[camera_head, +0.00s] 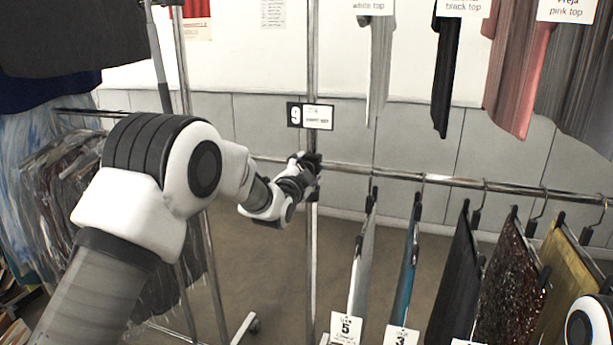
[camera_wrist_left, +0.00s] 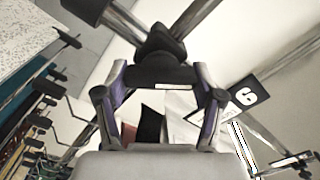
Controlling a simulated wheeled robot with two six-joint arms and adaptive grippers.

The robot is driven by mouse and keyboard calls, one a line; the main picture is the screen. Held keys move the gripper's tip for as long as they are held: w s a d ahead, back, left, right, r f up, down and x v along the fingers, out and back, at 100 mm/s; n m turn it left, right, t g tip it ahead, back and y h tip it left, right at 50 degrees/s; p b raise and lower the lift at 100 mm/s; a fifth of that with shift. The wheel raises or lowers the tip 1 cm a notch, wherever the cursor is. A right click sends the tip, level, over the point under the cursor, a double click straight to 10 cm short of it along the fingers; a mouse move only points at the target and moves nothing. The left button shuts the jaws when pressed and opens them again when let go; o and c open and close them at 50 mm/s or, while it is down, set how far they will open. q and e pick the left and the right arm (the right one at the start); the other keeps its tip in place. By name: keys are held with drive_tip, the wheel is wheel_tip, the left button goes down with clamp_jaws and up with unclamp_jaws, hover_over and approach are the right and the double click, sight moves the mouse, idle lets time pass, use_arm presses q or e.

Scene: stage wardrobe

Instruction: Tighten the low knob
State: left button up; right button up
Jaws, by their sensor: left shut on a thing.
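The low knob (camera_head: 317,160) is a dark part on the upright chrome post, where the lower rail joins it, just below the number 9 sign. In the left wrist view the black knob (camera_wrist_left: 160,66) sits between my fingertips. My left gripper (camera_head: 308,176) has come in from the left and is shut on the knob; its two fingers also show in the wrist view (camera_wrist_left: 160,78). The knob is partly hidden by the gripper in the head view. My right gripper is out of view; only a piece of my right arm shows at the lower right.
The number 9 sign (camera_head: 310,116) hangs on the post above the knob. The lower rail (camera_head: 395,174) runs right, carrying several hanging garments, among them a blue one (camera_head: 404,275). More clothes hang at the left (camera_head: 60,190). Bare floor (camera_head: 262,270) lies below the gripper.

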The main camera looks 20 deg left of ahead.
use_arm(q)
drive_tip(key=m, duration=0.2)
drive_tip(key=m+b, duration=0.1)
drive_tip(key=shift+f+m, duration=0.2)
drive_tip(key=shift+m, duration=0.2)
drive_tip(key=shift+m+b, duration=0.85)
drive_tip(key=shift+m, duration=1.05)
drive_tip(key=o, duration=1.2)
drive_tip(key=shift+c, duration=0.2)
drive_tip(key=s, duration=1.2)
drive_tip(key=shift+a, duration=0.15)
